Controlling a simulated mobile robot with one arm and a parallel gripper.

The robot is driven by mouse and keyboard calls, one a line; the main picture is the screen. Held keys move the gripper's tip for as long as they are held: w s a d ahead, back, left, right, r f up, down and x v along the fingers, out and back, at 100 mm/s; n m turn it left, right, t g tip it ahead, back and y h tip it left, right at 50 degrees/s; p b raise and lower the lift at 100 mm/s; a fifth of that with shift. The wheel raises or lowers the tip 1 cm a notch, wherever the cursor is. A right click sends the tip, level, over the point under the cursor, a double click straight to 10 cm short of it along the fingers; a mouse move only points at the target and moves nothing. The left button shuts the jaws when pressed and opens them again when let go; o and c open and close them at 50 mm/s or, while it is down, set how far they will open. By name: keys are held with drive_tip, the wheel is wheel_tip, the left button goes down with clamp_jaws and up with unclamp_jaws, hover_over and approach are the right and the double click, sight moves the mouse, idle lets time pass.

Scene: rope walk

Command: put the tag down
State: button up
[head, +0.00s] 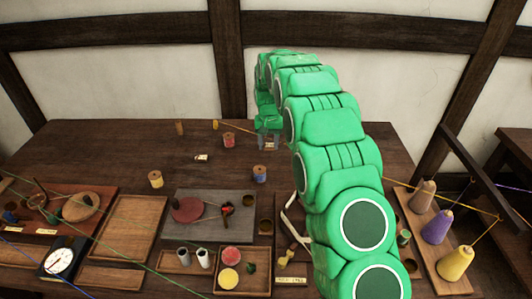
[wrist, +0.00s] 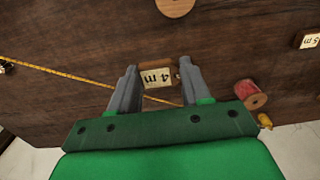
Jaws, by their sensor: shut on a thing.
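The tag (wrist: 157,78) is a small cream label marked "4 m" with a wooden edge. It sits between the two grey fingers of my gripper (wrist: 156,86) in the wrist view. My gripper (head: 268,142) is shut on it, low over the back part of the dark wooden table (head: 330,150). I cannot tell whether the tag touches the tabletop. A second cream tag (head: 201,157) lies on the table to the left; a tag (wrist: 308,40) also shows at the right edge of the wrist view.
A red spool (head: 229,140) stands left of my gripper, and a blue spool (head: 260,173) stands nearer. A yellow cord (wrist: 60,72) runs close to the fingers. Trays, a dial (head: 60,261) and a grey board (head: 215,212) fill the front.

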hover_over(266, 158)
drive_tip(key=shift+s+f, duration=0.1)
drive_tip(key=shift+f, duration=4.4)
drive_tip(key=shift+f, duration=0.1)
drive_tip(key=o, duration=1)
